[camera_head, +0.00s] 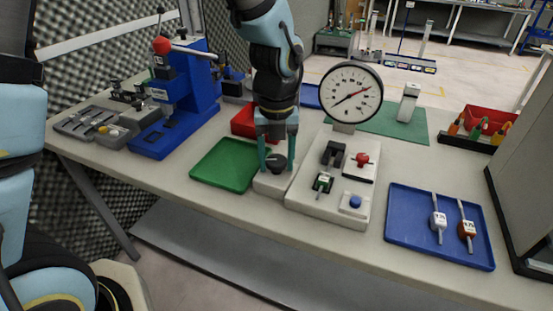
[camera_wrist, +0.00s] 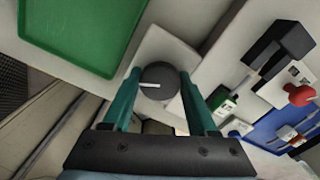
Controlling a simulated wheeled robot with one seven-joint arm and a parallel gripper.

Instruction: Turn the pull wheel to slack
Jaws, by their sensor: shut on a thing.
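The pull wheel is a dark round knob (camera_head: 277,163) on a small pale block (camera_head: 270,184) at the front of the bench. In the wrist view the knob (camera_wrist: 158,80) shows a white pointer line on its top, lying roughly sideways. My gripper (camera_head: 278,166) points down over the block with its two teal fingers on either side of the knob. In the wrist view my gripper (camera_wrist: 160,88) is shut on the knob. I cannot read any slack marking on the block.
Right of the block is a pale fixture (camera_head: 330,196) with a dial gauge (camera_head: 350,93), a red knob (camera_head: 362,159) and a blue button (camera_head: 355,201). A green tray (camera_head: 232,164) lies left. A blue tray (camera_head: 410,229) with two tagged tools lies right. A blue press (camera_head: 185,90) stands back left.

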